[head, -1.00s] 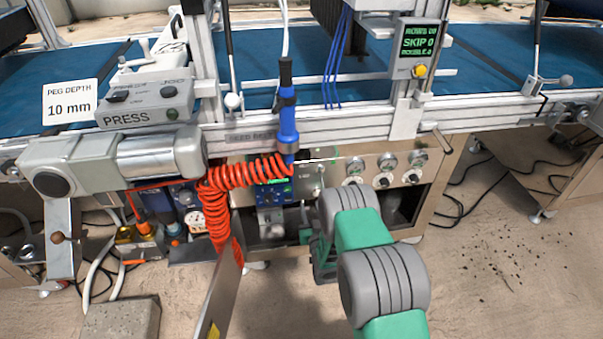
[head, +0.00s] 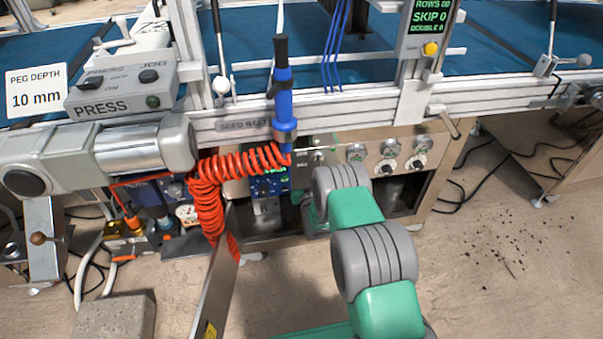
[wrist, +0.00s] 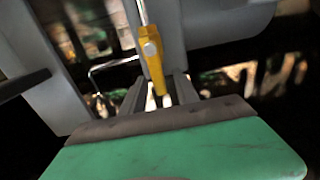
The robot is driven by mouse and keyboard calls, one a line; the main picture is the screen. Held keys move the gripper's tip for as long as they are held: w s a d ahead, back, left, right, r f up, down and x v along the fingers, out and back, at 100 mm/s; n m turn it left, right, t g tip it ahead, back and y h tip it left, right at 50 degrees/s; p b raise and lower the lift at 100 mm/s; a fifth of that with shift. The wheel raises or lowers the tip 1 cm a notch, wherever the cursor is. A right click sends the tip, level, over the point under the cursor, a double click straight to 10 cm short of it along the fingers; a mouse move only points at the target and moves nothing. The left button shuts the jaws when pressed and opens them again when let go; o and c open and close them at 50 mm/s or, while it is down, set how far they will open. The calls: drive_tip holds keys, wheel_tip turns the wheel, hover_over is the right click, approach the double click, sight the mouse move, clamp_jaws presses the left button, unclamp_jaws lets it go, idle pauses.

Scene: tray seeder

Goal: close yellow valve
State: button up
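The yellow valve handle (wrist: 152,58) shows in the wrist view as a narrow yellow lever with a pale pivot, running down from a thin metal rod. Its lower end lies between the two grey fingers of my gripper (wrist: 160,92). Gaps show beside the lever, so the fingers look apart; whether one touches it I cannot tell. In the head view my green and grey arm reaches under the machine's front panel and hides the gripper. I cannot make out the yellow valve there.
A coiled red hose (head: 208,200) hangs left of my arm, beside a metal panel edge (head: 215,290). Gauges and knobs (head: 390,167) sit on the steel panel to the right. A concrete block (head: 115,316) stands on the floor at lower left.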

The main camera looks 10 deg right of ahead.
clamp_jaws()
drive_tip(key=shift+d, duration=0.15)
idle(0.6)
drive_tip(key=d+f+m+b, duration=0.4)
drive_tip(key=m+b, duration=0.4)
drive_tip(key=m, duration=1)
drive_tip(key=shift+d+f, duration=0.4)
drive_tip(key=shift+f, duration=0.1)
